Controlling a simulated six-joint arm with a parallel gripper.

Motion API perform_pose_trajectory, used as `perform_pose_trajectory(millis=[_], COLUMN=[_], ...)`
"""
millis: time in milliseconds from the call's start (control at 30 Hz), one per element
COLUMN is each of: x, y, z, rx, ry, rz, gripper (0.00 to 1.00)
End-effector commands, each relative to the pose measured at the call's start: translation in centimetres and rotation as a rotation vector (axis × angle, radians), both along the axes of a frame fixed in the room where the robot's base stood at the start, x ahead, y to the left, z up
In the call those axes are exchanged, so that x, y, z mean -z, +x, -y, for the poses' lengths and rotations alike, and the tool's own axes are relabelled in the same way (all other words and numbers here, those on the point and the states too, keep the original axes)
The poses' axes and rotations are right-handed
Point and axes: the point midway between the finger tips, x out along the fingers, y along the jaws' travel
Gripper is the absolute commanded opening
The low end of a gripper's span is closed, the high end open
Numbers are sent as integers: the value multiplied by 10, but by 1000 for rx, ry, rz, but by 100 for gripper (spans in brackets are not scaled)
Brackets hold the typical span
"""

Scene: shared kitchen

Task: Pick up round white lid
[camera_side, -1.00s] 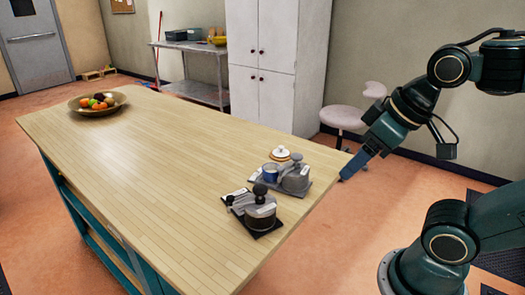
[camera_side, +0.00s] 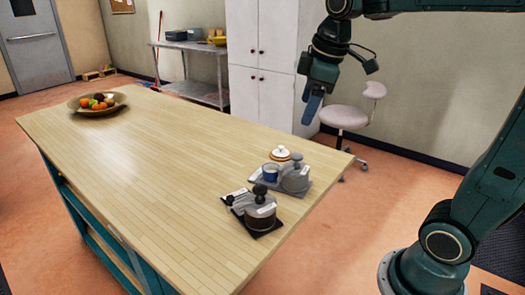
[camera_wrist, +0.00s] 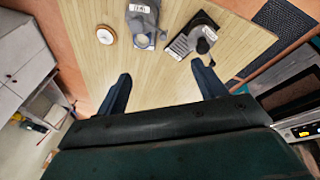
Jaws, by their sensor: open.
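The round white lid (camera_side: 280,153) has a small knob on top and a tan rim. In the wrist view the lid (camera_wrist: 106,35) is at the upper left, ahead of and left of the fingers. My gripper (camera_side: 311,110) hangs in the air above and beyond the lid, pointing down, clear of the table. In the wrist view my gripper (camera_wrist: 162,92) shows its two blue fingers spread wide with nothing between them.
A fruit bowl (camera_side: 97,110) stands far left. The table's middle is clear.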

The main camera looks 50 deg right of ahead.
Motion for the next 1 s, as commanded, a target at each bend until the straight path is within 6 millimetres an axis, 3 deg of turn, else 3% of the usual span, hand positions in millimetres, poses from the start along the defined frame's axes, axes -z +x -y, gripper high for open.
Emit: perform_pose_trajectory(millis=[467,700,1000], x=[20,47,92], y=[98,138,176], z=[68,109,162], rx=[-353,-540,-769], ry=[-84,-100,-98], rz=[-148,-213,-278], gripper=[70,70,70])
